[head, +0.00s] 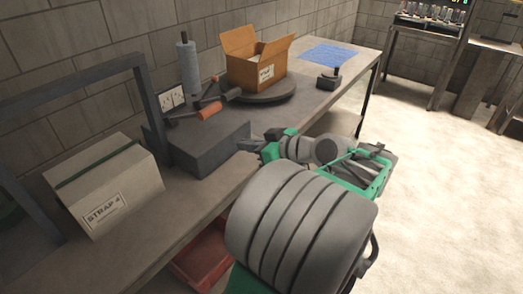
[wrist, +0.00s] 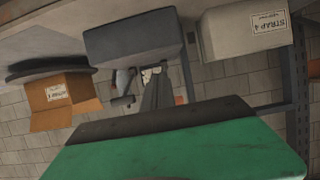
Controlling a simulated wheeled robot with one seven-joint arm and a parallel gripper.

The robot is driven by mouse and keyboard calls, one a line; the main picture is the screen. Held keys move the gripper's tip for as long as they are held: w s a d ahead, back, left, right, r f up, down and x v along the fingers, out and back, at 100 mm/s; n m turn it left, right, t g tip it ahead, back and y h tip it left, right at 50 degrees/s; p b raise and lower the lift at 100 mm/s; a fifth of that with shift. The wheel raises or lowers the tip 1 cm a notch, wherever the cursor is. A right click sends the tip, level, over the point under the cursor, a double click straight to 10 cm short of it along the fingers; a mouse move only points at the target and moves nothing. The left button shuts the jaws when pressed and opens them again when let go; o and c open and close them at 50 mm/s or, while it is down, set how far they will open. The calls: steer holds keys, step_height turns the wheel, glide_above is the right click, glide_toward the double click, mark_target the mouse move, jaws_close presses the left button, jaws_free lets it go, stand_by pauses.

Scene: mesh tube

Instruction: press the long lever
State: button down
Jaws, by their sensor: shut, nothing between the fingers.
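A grey block-shaped machine (head: 205,148) stands at the table's front edge. Levers rise behind it: one with an orange grip (head: 209,111) points toward the right, and a dark-gripped one (head: 231,94) lies just beyond. I cannot tell for sure which is the long lever. My gripper (head: 243,145) is shut and empty, at the block's right front end, below and apart from the grips. In the wrist view, which looks upside down, my fingers (wrist: 151,74) point at the grey block (wrist: 135,38); lever parts (wrist: 123,87) show to their left, partly hidden.
A strapped box (head: 105,185) and a dark frame (head: 150,110) stand at the left. An open cardboard box (head: 258,72) sits on a round turntable (head: 263,95). A blue roll (head: 188,68) stands upright behind the block. A blue sheet (head: 325,52) and a small dark device (head: 328,80) lie farther right.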

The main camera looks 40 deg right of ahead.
steer(key=s, duration=0.1)
steer(key=s+p, duration=0.1)
steer(key=s, duration=0.1)
steer(key=s+p, duration=0.1)
steer(key=shift+s+d, duration=0.3)
steer(key=shift+s, duration=0.1)
stand_by(0.9)
